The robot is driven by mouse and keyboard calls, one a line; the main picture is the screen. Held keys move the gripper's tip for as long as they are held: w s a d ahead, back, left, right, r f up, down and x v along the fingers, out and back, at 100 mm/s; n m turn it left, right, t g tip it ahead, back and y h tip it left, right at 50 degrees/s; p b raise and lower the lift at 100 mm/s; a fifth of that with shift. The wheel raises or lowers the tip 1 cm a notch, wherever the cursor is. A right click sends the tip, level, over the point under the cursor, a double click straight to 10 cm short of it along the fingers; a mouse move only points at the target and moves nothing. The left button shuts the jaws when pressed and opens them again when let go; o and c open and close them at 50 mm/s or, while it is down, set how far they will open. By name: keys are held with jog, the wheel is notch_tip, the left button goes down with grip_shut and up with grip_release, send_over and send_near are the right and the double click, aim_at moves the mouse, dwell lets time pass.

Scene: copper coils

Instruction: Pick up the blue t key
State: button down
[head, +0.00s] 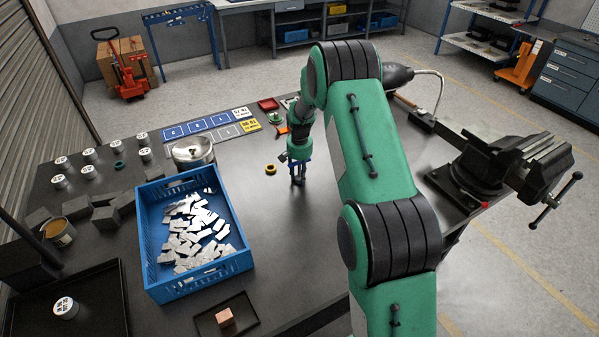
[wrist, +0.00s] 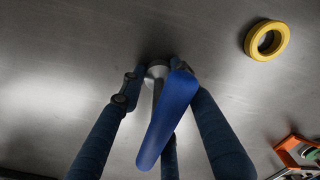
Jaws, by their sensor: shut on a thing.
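In the wrist view, the blue t key (wrist: 168,122) shows as a long blue handle pointing toward the camera, with a grey metal part behind it. My gripper (wrist: 158,74) is shut on it, with dark blue fingers on either side. In the head view, my gripper (head: 298,178) points down at the dark table, right of the blue crate.
A yellow ring (wrist: 267,40) lies close by on the table; it also shows in the head view (head: 270,169). An orange tool (wrist: 297,150) lies nearby. The blue crate (head: 205,285) holds white pieces. A vise (head: 490,165) stands at the right. The table around my gripper is mostly clear.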

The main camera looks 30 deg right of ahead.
aim_at(300, 167)
jog(key=shift+r, duration=0.1)
jog(key=shift+r+p, duration=0.3)
jog(key=shift+r, duration=0.5)
notch_tip(300, 167, up, 2)
jog(key=shift+r+p, duration=0.15)
jog(key=shift+p, duration=0.25)
jog(key=s+a, duration=0.1)
jog(key=s, duration=0.4)
jog(key=s+a+p, duration=0.1)
jog(key=s+a, duration=0.1)
jog(key=s, duration=0.3)
jog(key=s+a+r+p, duration=0.1)
jog(key=s, duration=0.4)
jog(key=shift+s+a, duration=0.2)
jog(key=shift+a, duration=0.05)
